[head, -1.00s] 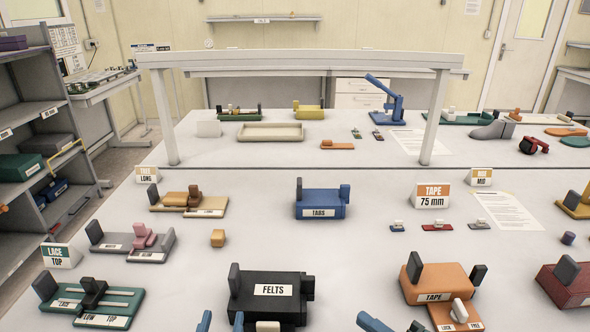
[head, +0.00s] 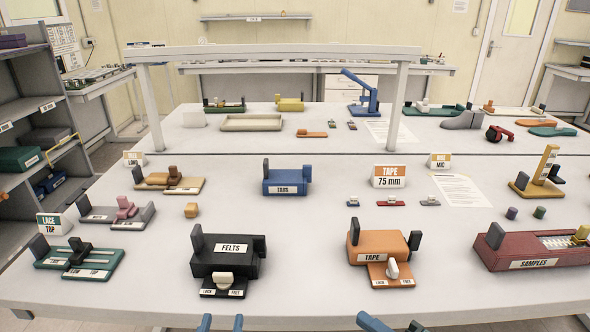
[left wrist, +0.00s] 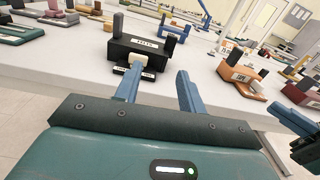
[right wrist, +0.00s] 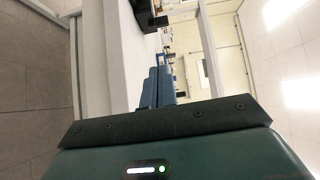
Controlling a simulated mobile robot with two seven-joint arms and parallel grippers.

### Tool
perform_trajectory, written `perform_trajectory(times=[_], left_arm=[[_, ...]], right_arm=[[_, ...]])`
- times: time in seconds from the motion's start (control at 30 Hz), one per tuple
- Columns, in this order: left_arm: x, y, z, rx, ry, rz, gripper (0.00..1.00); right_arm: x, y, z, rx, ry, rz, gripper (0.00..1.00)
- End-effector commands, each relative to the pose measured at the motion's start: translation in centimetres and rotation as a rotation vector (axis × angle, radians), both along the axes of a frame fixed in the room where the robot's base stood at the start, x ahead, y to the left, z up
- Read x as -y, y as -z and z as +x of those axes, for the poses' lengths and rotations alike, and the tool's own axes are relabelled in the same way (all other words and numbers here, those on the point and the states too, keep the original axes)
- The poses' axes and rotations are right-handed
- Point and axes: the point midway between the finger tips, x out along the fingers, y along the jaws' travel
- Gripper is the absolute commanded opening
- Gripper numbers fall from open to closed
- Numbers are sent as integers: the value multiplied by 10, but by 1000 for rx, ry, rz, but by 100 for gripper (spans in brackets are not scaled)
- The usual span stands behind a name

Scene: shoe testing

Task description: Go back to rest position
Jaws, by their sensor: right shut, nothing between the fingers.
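My left gripper (head: 221,323) shows only as two blue fingertips at the bottom edge of the head view. In the left wrist view its fingers (left wrist: 158,90) are spread apart with nothing between them, in front of the table edge. My right gripper (head: 374,322) shows at the bottom edge of the head view, to the right of the left one. In the right wrist view its blue fingers (right wrist: 156,88) lie together, empty. Both grippers are short of the table's front edge in the head view and touch nothing that I can see.
The long white table (head: 310,298) stands before me. Near its front are the black FELTS box (head: 232,262), the orange TAPE box (head: 375,244), the red SAMPLES box (head: 520,262) and green lace trays (head: 95,270). Grey shelves (head: 42,105) stand at left.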

Motion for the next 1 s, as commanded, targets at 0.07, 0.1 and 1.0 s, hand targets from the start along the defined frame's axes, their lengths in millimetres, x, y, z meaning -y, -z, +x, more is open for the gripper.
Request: perform_trajectory(times=[0.07,0.1,1.0], left_arm=[[-2,29,-1,-121,-18,-232,40],[-3,40,-2,-172,-32,-349,40],[-34,192,-86,-411,-1010,-2869,40]], right_arm=[[-4,28,-10,-11,11,-137,0],[-4,40,-14,-10,16,-203,0],[21,167,-110,259,-117,-1491,0]])
